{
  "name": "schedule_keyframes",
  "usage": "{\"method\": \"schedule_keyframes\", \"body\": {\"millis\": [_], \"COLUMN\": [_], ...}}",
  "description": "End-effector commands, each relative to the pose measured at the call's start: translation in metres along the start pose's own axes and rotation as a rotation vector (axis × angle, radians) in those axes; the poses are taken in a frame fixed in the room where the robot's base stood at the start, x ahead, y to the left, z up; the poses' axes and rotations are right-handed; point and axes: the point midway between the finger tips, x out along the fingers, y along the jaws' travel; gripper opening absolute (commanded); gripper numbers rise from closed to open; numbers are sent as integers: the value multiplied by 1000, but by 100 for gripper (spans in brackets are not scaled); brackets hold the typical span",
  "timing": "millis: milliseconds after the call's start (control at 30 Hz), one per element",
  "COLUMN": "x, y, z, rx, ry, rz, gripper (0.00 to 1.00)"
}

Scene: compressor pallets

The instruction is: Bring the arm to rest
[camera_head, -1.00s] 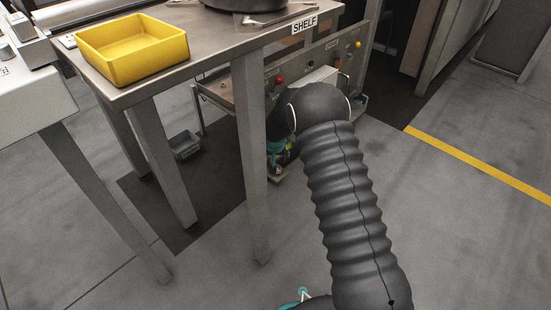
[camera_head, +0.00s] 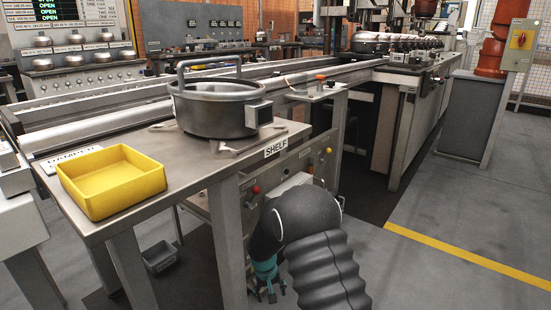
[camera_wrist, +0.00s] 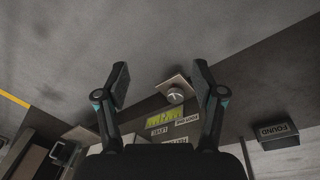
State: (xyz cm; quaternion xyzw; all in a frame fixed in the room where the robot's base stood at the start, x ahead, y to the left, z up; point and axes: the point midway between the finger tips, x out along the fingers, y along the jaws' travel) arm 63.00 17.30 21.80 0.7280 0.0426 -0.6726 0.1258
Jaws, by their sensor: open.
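My gripper (camera_wrist: 162,84) is open and empty in the wrist view, its two dark fingers spread apart. In the head view my gripper (camera_head: 270,291) hangs low beside the shelf table (camera_head: 218,172), in front of its lower panel, partly hidden by my arm. My ribbed dark arm bends down in the lower middle of the head view.
A yellow tray (camera_head: 110,181) and a round metal pot (camera_head: 217,106) stand on the shelf table. A grey bin (camera_head: 160,257) sits on the floor below. A box marked FOUND (camera_wrist: 277,135) is right in the wrist view. Open floor lies right, past a yellow line (camera_head: 470,257).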

Motion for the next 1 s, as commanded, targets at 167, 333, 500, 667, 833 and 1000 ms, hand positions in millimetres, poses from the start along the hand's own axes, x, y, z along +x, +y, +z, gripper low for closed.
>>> {"method": "schedule_keyframes", "body": {"millis": [167, 333, 500, 667, 833, 1000], "x": [-59, -122, -179, -229, -276, -316], "y": [21, 44, 64, 80, 94, 106], "z": [34, 72, 110, 147, 186, 225], "rx": [-14, -16, -9, 6, 29, 58], "ry": [-39, -60, -62, -49, -23, 17], "rz": [-7, -22, -39, -56, -73, -87], "gripper": [69, 69, 69, 69, 69, 69]}}
